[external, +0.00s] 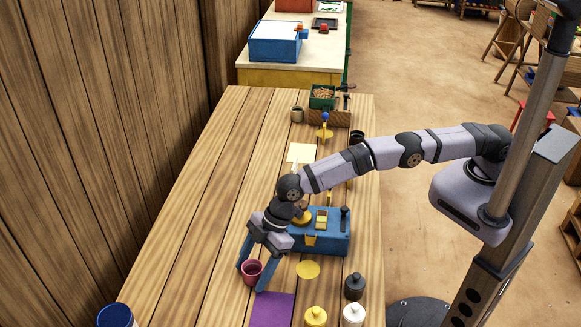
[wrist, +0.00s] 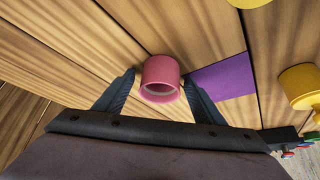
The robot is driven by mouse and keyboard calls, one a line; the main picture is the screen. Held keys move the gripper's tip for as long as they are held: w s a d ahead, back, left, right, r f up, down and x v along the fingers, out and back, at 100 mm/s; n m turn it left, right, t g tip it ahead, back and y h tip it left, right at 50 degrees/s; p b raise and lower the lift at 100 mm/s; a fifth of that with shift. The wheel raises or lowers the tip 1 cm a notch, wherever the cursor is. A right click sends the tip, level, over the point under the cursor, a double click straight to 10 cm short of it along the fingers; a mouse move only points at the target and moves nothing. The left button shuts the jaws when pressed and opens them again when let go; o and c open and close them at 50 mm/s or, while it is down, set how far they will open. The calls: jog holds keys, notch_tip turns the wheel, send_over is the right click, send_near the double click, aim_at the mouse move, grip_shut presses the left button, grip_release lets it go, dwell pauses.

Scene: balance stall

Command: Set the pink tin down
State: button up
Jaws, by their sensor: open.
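The pink tin (external: 251,272) stands upright on the wooden table near its front left part, just left of a purple mat (external: 272,309). In the wrist view the pink tin (wrist: 160,78) lies between the two fingers, with its open rim showing. My gripper (external: 253,279) is open around the tin, one finger on each side. In the wrist view the right finger of my gripper (wrist: 160,86) is close to the tin's side, and a gap shows at the left finger. I cannot tell whether either finger touches it.
A blue box (external: 333,232) with yellow parts stands behind the gripper. A yellow disc (external: 308,269) lies beyond the purple mat. Yellow (external: 316,317), dark (external: 354,286) and white (external: 353,315) bottles stand at the right. A blue tin (external: 116,316) is at the front left.

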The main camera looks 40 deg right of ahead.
jog(key=c, duration=1.2)
notch_tip(320, 180, up, 10)
jog(key=shift+r+b, duration=0.1)
jog(key=shift+b, duration=0.25)
